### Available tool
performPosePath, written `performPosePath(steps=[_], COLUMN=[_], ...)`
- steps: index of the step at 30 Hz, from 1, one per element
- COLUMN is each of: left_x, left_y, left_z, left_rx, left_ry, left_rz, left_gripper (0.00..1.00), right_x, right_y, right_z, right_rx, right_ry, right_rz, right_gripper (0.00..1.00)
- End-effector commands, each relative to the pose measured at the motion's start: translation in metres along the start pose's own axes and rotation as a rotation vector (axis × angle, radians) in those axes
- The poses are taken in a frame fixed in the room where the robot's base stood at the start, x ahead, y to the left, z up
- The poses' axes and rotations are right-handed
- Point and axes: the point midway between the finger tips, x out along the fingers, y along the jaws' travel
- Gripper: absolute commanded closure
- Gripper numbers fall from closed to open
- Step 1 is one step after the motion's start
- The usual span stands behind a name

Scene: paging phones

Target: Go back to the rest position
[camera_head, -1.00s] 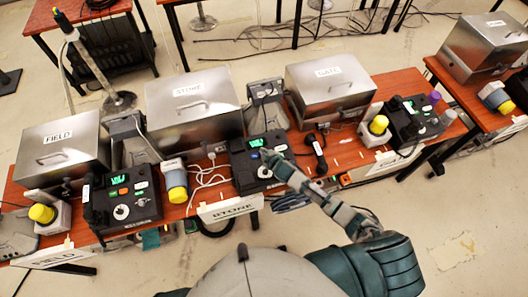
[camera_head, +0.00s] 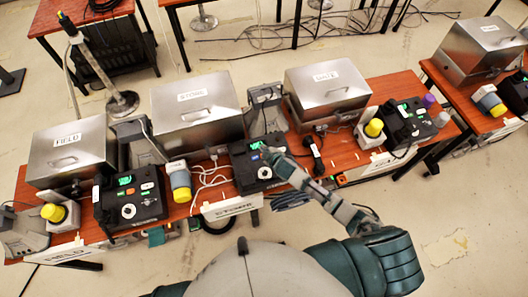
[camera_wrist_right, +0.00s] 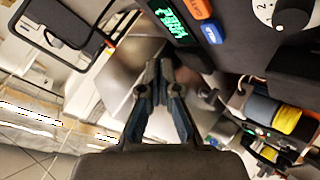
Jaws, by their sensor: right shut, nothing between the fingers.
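My right gripper (camera_head: 271,154) is shut and empty at the end of my right arm, over the black STORE phone (camera_head: 247,178) with its lit green display. The wrist view shows my closed fingertips (camera_wrist_right: 158,88) pressed together with nothing between them. In that view, a phone panel with a green display (camera_wrist_right: 170,20), an orange button (camera_wrist_right: 196,8), a blue button (camera_wrist_right: 211,33) and a white dial (camera_wrist_right: 283,12) lies just beyond the fingers. Whether the fingertips touch the phone I cannot tell. My left gripper is not in view.
Metal boxes marked FIELD (camera_head: 70,153), STORE (camera_head: 197,112) and GATE (camera_head: 327,90) stand along the red-brown table (camera_head: 335,150). Another phone (camera_head: 130,205) sits at left and one (camera_head: 410,122) at right. Yellow-capped lamps (camera_head: 180,182) stand between. Bare floor (camera_head: 455,215) lies at lower right.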

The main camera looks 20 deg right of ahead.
Motion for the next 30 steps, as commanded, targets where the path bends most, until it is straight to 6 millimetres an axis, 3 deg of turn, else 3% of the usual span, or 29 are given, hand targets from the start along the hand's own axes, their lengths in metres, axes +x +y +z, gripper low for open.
performPosePath(steps=[15,19,22,24,30], left_x=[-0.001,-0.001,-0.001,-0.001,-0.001], left_y=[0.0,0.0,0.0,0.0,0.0], left_z=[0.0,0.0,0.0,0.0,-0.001], left_rx=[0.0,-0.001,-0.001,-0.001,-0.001], left_ry=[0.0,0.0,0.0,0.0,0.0], left_rz=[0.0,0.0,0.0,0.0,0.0], left_gripper=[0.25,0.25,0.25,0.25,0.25], right_x=[-0.001,-0.011,-0.041,-0.074,-0.161], right_y=[0.0,-0.013,-0.041,-0.062,-0.093], right_z=[0.0,0.0,0.003,0.011,0.043], right_rx=[0.0,0.043,0.164,0.282,0.54], right_ry=[-0.001,-0.017,-0.074,-0.143,-0.337], right_rz=[0.0,-0.018,-0.063,-0.101,-0.169], right_gripper=[1.0,1.0,1.0,1.0,1.0])
